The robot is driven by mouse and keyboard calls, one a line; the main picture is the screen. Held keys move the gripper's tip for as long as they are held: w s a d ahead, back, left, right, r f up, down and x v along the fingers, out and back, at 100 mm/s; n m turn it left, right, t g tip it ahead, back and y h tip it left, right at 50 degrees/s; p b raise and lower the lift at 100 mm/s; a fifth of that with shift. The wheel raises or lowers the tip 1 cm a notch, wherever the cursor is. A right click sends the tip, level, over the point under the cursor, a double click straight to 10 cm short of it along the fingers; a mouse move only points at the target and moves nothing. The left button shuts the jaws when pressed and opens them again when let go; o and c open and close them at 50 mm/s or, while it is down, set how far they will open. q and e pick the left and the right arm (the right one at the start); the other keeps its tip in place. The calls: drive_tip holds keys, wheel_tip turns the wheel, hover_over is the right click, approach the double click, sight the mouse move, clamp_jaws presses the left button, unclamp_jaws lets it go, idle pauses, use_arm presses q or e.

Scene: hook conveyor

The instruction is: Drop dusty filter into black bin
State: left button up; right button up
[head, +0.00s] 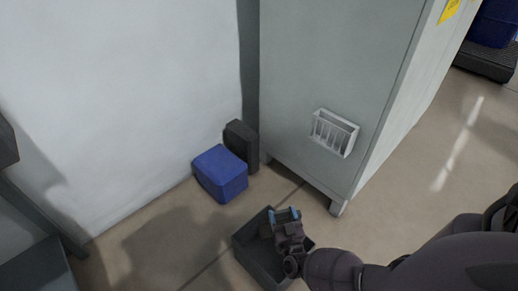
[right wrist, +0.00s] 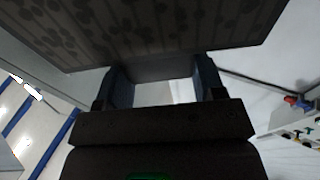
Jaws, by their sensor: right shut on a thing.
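The dusty filter (head: 252,250) is a dark, shallow, box-like frame in the lower middle of the head view. My right gripper (head: 285,215), with blue fingertips, is shut on it and covers part of it. In the right wrist view the filter (right wrist: 140,25) fills the top as a dark panel with blotchy spots. Both fingers of the right gripper (right wrist: 158,84) show below the panel, with a grey part between them. The black bin (head: 251,150) stands on the floor by the wall, partly hidden behind a blue bin. It is beyond the gripper, apart from the filter. My left gripper is not in view.
The blue bin (head: 220,174) stands directly in front of and left of the black bin. A tall grey cabinet (head: 320,70) with a white wire-like holder (head: 334,133) rises close on the right. Open floor (head: 160,235) lies left of the filter.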

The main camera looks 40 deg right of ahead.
sight(282, 222)
drive_tip(key=shift+s+f+b, duration=0.1)
drive_tip(key=shift+f+b, duration=0.25)
drive_tip(key=shift+f, duration=0.3)
wheel_tip(282, 222, down, 3)
drive_tip(key=shift+s+f+b, duration=0.1)
drive_tip(key=shift+s+b, duration=0.05)
drive_tip(key=shift+b, duration=1)
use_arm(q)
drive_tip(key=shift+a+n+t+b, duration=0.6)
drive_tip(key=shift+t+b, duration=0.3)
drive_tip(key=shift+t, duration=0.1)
use_arm(e)
drive_tip(key=shift+w+f, duration=0.2)
drive_tip(key=shift+f, duration=0.6)
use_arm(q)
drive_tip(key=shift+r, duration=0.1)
use_arm(e)
drive_tip(key=shift+w, duration=0.1)
